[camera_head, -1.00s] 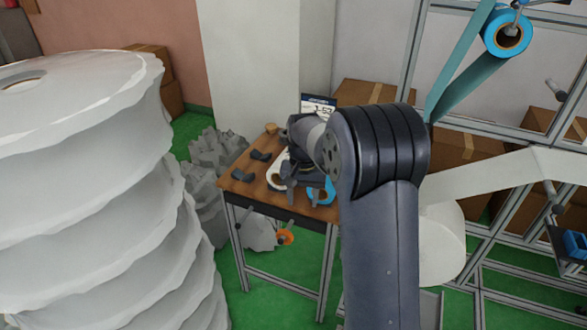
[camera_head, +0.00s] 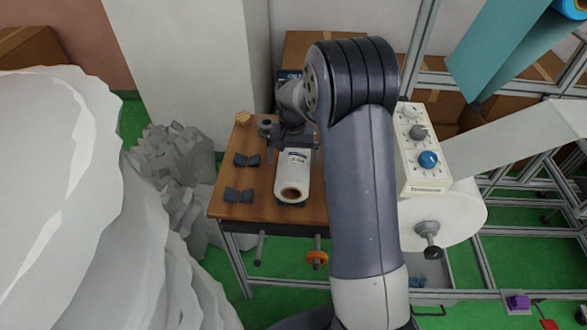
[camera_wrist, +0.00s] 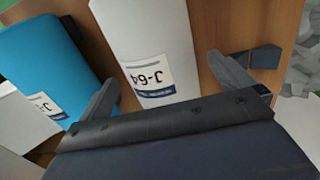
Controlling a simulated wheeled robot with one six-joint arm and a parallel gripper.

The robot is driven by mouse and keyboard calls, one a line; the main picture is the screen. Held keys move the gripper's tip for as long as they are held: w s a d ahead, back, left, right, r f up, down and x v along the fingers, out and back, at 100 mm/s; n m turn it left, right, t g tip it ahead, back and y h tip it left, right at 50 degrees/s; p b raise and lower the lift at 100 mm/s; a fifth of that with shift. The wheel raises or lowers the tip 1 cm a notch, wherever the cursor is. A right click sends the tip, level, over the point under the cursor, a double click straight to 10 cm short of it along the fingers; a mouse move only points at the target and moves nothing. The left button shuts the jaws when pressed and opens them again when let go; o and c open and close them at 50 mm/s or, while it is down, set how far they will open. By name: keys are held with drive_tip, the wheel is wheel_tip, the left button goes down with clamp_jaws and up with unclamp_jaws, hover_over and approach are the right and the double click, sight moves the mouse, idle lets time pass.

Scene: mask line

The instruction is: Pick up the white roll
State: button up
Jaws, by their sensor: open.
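The white roll (camera_head: 292,178) lies on the wooden table (camera_head: 255,208), its open brown core facing the camera. It carries a blue-and-white label. In the wrist view the white roll (camera_wrist: 145,30) lies between the two fingers of my open gripper (camera_wrist: 170,88), with its label near the palm. In the head view my gripper (camera_head: 290,142) is over the far end of the roll. Whether either finger touches it cannot be told. A blue roll (camera_wrist: 50,55) lies to the left in the wrist view; my arm hides its place in the head view.
Small dark blocks (camera_head: 240,195) lie left of the white roll. A white panel with knobs (camera_head: 425,145) stands right of my arm, above a large white web roll (camera_head: 455,215). A big white stack (camera_head: 60,200) fills the left. Bare tabletop shows in front.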

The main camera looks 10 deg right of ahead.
drive_tip(key=shift+f+p, duration=0.4)
drive_tip(key=shift+f, duration=1.95)
drive_tip(key=shift+s, duration=0.1)
drive_tip(key=shift+r, duration=0.1)
drive_tip(key=c, duration=1)
